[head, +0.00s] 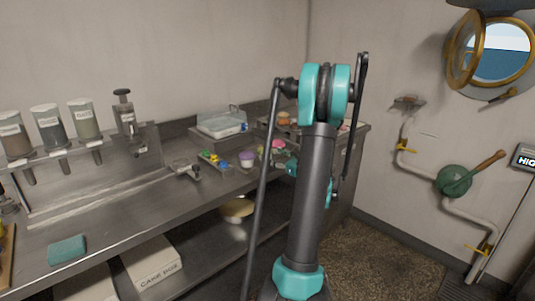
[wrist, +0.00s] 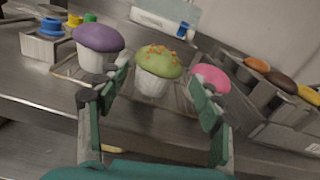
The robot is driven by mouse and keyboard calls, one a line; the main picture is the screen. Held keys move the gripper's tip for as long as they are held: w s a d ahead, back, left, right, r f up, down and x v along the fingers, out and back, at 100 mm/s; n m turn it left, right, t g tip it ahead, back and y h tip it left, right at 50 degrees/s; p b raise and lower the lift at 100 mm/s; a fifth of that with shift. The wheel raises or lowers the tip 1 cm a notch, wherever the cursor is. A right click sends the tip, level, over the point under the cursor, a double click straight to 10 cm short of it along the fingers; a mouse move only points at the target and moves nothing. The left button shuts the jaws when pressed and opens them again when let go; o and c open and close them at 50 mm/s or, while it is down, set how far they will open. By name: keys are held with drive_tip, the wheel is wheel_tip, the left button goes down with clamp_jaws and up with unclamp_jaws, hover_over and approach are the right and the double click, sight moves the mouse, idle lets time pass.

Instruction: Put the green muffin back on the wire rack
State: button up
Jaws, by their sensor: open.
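The green muffin (wrist: 158,62) has orange sprinkles and a white wrapper. In the wrist view it stands between a purple muffin (wrist: 98,38) and a pink muffin (wrist: 212,77). Thin bars near the muffins' bases look like the wire rack (wrist: 180,98); I cannot tell whether the green muffin rests on it. My gripper (wrist: 160,80) is open, its two fingers on either side of the green muffin in the picture; I see no contact. In the head view my arm covers much of this spot; the purple muffin (head: 247,158) and pink muffin (head: 278,145) show beside it.
A grey holder with buns (wrist: 270,105) is close on the right. A pale bin (head: 221,124) stands behind. A teal sponge (head: 67,250) lies on the counter's near left, with bare steel around it.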

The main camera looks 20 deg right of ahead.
drive_tip(key=v, duration=0.6)
wheel_tip(320, 180, up, 11)
drive_tip(key=a+m+t+h, duration=0.1)
drive_tip(key=m+t+h, duration=0.1)
drive_tip(key=m+h, duration=1.5)
drive_tip(key=s+a+f+m+g+y, duration=1)
drive_tip(key=s+a+f+m+g, duration=0.4)
drive_tip(key=s+a+f+m, duration=1)
drive_tip(key=s, duration=0.3)
drive_tip(key=shift+f+m+g+y, duration=0.25)
drive_tip(key=shift+m+g+y, duration=0.05)
drive_tip(key=shift+g+y, duration=0.1)
drive_tip(key=shift+a, duration=0.1)
